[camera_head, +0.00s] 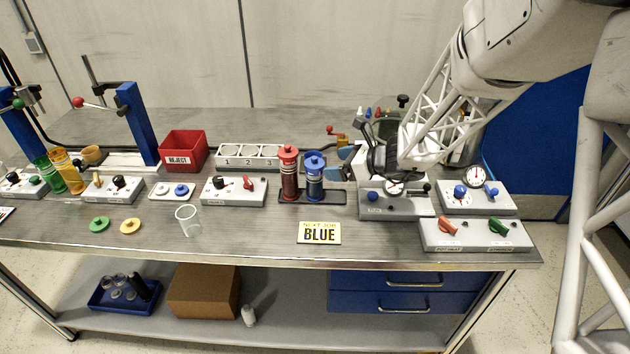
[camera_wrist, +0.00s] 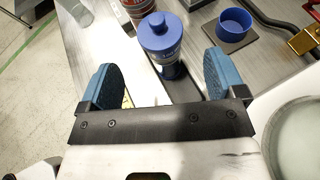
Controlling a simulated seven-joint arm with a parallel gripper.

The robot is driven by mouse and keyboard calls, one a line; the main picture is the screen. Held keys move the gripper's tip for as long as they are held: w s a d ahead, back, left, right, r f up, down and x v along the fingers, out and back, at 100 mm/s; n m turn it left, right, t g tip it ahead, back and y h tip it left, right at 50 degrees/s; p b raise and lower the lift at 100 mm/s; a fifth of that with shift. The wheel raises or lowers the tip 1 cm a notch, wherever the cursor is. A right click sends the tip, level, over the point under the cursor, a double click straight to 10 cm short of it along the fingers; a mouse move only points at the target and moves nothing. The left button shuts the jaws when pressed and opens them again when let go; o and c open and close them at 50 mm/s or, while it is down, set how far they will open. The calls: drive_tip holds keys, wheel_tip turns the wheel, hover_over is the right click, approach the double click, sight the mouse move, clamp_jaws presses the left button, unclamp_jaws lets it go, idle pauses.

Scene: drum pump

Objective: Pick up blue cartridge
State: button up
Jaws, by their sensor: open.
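The blue cartridge (camera_head: 314,178) stands upright on a dark tray (camera_head: 333,197) on the bench, just right of a red cartridge (camera_head: 289,172). In the wrist view the blue cartridge (camera_wrist: 164,42) has a round lid with a knob and stands ahead of the space between my fingers. My gripper (camera_wrist: 162,84) has blue pads spread wide with nothing between them. The head view shows blue finger pads (camera_head: 347,162) to the right of the blue cartridge, apart from it. The red cartridge (camera_wrist: 138,10) is partly cut off at the wrist view's top edge.
A yellow sign (camera_head: 319,233) reading BLUE lies in front of the tray. A numbered rack (camera_head: 250,156) and a red REJECT bin (camera_head: 184,150) stand behind to the left. Control boxes (camera_head: 478,234) fill the right side. A blue cup (camera_wrist: 234,23) sits beyond my right finger.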

sight(319, 164)
drive_tip(key=shift+w+a, duration=0.1)
idle(0.3)
drive_tip(key=shift+x, duration=1.2)
drive_tip(key=shift+f, duration=0.1)
drive_tip(key=shift+x, duration=2.6)
drive_tip(key=c, duration=1.4)
drive_tip(key=shift+o, duration=0.2)
drive_tip(key=shift+r, duration=0.2)
